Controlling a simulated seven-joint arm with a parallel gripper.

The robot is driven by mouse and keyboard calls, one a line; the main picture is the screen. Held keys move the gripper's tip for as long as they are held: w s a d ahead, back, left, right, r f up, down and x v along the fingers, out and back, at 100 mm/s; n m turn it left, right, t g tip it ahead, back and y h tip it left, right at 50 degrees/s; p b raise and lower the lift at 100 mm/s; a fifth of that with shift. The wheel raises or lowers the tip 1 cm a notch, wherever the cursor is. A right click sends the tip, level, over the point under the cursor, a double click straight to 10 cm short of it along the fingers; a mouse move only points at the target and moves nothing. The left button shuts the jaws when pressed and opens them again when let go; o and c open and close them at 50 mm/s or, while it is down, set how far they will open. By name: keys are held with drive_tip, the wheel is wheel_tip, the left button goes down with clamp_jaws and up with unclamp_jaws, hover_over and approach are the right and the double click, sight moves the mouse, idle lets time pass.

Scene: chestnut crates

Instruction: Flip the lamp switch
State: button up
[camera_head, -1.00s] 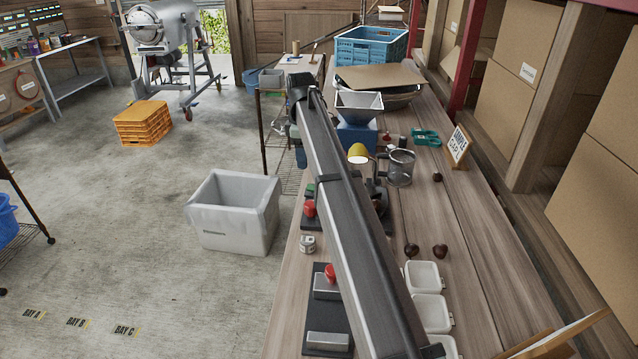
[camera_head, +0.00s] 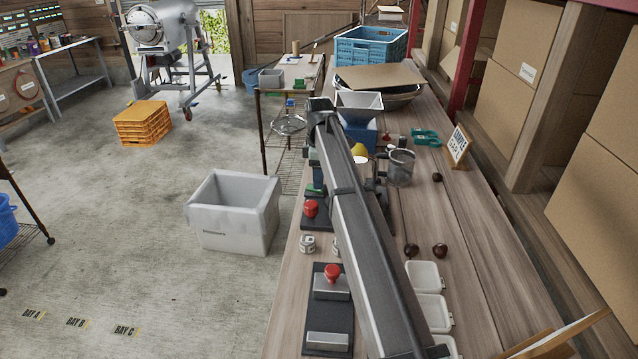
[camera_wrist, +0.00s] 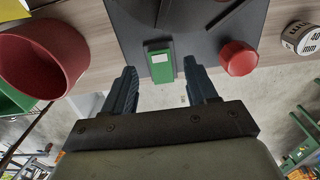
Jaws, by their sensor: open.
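In the wrist view a green rocker-like switch (camera_wrist: 160,64) with a white label sits on a dark plate (camera_wrist: 190,30). My gripper (camera_wrist: 163,88) is open, with the green piece just ahead, between the lines of its two fingers; I cannot tell whether they touch it. A round red knob (camera_wrist: 238,58) is on the same plate, right of the switch. In the head view the red knob (camera_head: 311,208) and part of the plate show left of my arm, which hides most of my gripper. A yellow dome (camera_head: 360,151), possibly the lamp, stands beyond the arm.
A red cup-like thing (camera_wrist: 40,60) is close left of my gripper. A small white labelled cylinder (camera_head: 308,244) stands near the plate. A second dark plate with a red button (camera_head: 332,272) lies nearer. A glass jug (camera_head: 400,167) and white boxes (camera_head: 425,275) stand right of the arm.

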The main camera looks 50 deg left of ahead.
drive_tip(key=shift+f, duration=1.55)
drive_tip(key=c, duration=1.1)
drive_tip(key=shift+o, duration=0.2)
drive_tip(key=shift+s+a+r+t+h, duration=0.1)
drive_tip(key=shift+s+a+t+h, duration=0.2)
drive_tip(key=shift+t+h, duration=1.2)
drive_tip(key=shift+r, duration=0.1)
drive_tip(key=o, duration=1.1)
drive_tip(key=shift+c, duration=0.2)
